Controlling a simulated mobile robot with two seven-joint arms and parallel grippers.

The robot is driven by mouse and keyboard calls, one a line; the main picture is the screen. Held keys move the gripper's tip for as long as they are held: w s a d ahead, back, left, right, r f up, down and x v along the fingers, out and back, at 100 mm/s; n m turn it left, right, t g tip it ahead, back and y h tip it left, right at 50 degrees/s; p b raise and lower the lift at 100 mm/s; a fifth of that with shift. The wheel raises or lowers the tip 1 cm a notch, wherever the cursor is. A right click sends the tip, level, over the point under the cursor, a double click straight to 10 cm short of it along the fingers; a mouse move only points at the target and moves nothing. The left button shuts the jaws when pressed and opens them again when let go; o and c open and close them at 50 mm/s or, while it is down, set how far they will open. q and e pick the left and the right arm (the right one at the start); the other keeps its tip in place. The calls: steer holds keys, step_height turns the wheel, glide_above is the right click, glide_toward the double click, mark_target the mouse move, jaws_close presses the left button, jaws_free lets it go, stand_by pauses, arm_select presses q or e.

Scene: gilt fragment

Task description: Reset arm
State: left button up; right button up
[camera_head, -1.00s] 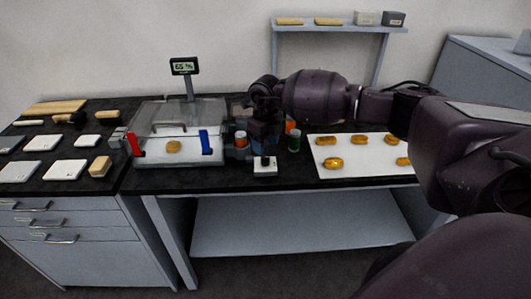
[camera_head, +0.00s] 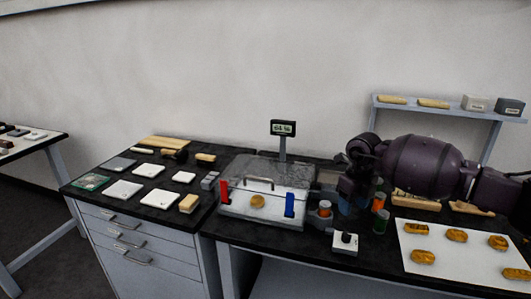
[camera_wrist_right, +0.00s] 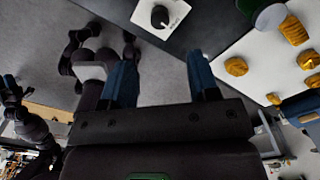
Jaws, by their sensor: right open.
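My right gripper (camera_head: 350,196) hangs above the back of the bench, behind the small white dial box (camera_head: 344,243), beside the colored jars. In the right wrist view its two blue fingers (camera_wrist_right: 161,85) are wide apart with nothing between them. The dial box also shows beyond the fingertips (camera_wrist_right: 160,15). The right arm comes in from the right edge. My left gripper is out of the head view. Dark jointed parts with a blue tip (camera_wrist_right: 10,88) at the left of the right wrist view look like my left arm, too small to read.
A clear-lidded box (camera_head: 265,205) with red and blue clips stands left of the gripper. Orange (camera_head: 378,202) and green jars (camera_head: 381,222) stand close to its right. A white sheet (camera_head: 450,265) bears several golden pieces. White tiles (camera_head: 124,190) lie at the left. A shelf (camera_head: 450,108) stands behind.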

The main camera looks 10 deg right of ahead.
steer(key=w+a+r+m+t+y, duration=0.1)
steer(key=a+r+m+t+y, duration=0.35)
steer(key=a+y, duration=0.55)
steer(key=w+a+r+m+t+y, duration=0.25)
steer(key=a+r+t+y, duration=0.35)
steer(key=a, duration=0.7)
steer(key=s+d+f+m+t+h, duration=0.35)
steer(key=s+f+m+h, duration=0.2)
steer(key=f+m, duration=0.45)
steer(key=s+d+f+m+t+h, duration=0.2)
steer(key=s+d+f+m+h, duration=0.35)
steer(key=m, duration=0.65)
steer(key=s+d+f+m+g+h, duration=0.1)
steer(key=s+f+m, duration=0.3)
steer(key=s+f, duration=0.6)
steer(key=s+d+f+m+g+h, duration=0.2)
steer(key=s+f+m+g+h, duration=0.1)
steer(key=s+f, duration=0.7)
steer(key=s+m+h, duration=0.1)
steer(key=s, duration=0.2)
steer(key=shift+d+m+g, duration=0.3)
